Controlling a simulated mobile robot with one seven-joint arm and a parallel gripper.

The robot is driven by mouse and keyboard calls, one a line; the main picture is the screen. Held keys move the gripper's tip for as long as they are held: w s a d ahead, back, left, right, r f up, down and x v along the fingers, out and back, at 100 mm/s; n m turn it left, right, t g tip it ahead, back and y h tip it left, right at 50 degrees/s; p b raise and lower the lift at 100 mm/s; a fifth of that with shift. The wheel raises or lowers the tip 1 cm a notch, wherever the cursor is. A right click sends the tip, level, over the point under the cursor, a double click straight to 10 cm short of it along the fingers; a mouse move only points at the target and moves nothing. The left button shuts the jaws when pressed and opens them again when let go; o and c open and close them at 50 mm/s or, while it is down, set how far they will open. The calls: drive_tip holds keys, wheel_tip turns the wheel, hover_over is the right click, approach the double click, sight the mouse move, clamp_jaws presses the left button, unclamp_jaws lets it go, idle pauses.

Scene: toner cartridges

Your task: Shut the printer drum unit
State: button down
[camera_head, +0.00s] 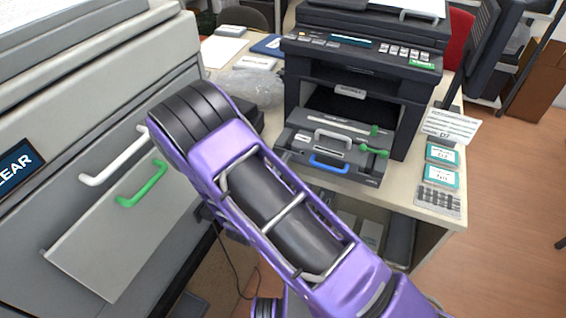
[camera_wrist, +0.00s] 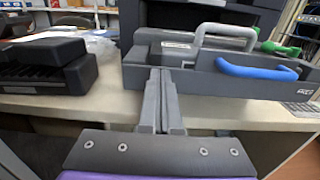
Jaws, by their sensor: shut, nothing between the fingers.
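The black printer (camera_head: 305,85) stands on the desk. Its grey drum unit (camera_head: 300,160) sticks out of the front opening, with a light grey handle, a blue handle (camera_head: 329,163) and green levers (camera_head: 374,152). In the wrist view the drum unit (camera_wrist: 225,90) fills the upper middle and right, with its grey handle (camera_wrist: 225,30) and blue handle (camera_wrist: 255,71) in sight. My gripper (camera_wrist: 159,72) is shut and empty, its fingertips in front of the unit's left part; I cannot tell whether they touch. In the head view my purple arm hides the gripper.
A dark grey device (camera_wrist: 45,65) stands on the desk left of the drum unit. A large grey machine (camera_head: 100,130) with white and green handles is at the left. Cards (camera_head: 442,155) and a keypad (camera_head: 438,198) lie at the desk's right edge.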

sight(308, 122)
drive_tip(key=b+x, duration=0.4)
drive_tip(key=x, duration=1.4)
drive_tip(key=shift+w+d+b, duration=0.1)
drive_tip(key=shift+w+b, duration=0.3)
